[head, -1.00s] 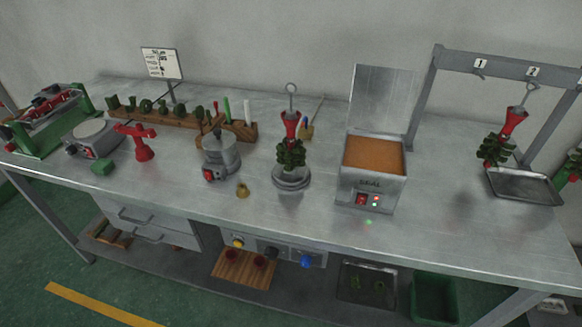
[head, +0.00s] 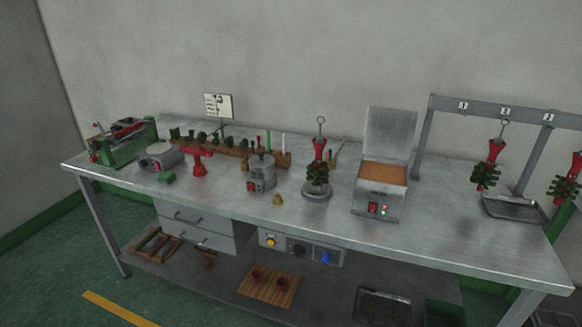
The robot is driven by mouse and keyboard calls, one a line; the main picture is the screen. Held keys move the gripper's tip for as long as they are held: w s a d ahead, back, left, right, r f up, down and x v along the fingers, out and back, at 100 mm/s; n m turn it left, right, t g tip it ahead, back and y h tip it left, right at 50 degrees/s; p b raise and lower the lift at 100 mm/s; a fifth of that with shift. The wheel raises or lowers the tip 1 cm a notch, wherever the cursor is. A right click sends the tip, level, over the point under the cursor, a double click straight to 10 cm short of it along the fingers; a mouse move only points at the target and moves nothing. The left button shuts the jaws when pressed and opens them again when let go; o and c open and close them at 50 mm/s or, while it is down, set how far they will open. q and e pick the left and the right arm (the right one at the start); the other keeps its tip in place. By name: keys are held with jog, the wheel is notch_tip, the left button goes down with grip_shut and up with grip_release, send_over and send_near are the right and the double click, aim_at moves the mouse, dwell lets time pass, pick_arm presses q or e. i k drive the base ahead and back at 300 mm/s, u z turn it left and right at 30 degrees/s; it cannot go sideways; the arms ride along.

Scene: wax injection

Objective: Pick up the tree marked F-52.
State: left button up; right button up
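A wax tree (head: 318,174) with a red cone, a hook on top and dark green pieces stands upright on a round metal base (head: 317,193) in the middle of the bench. A second tree (head: 487,172) of the same kind hangs from the rack at the right, over a metal tray (head: 515,208). A third tree (head: 565,186) shows at the right edge, partly cut off. No F-52 mark can be read on any of them. Neither of my grippers is in view.
The bench (head: 420,238) also holds a box with a brown top and raised lid (head: 388,135), a lidded pot (head: 262,175), a wooden rack of green pieces (head: 230,149), a red stand (head: 199,163) and a green clamp machine (head: 125,140). The rack frame (head: 426,130) carries numbered tags. The bench's front strip is mostly clear.

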aim_at(318, 172)
jog(key=u, duration=0.6)
jog(key=i, duration=0.75)
jog(key=u, duration=0.25)
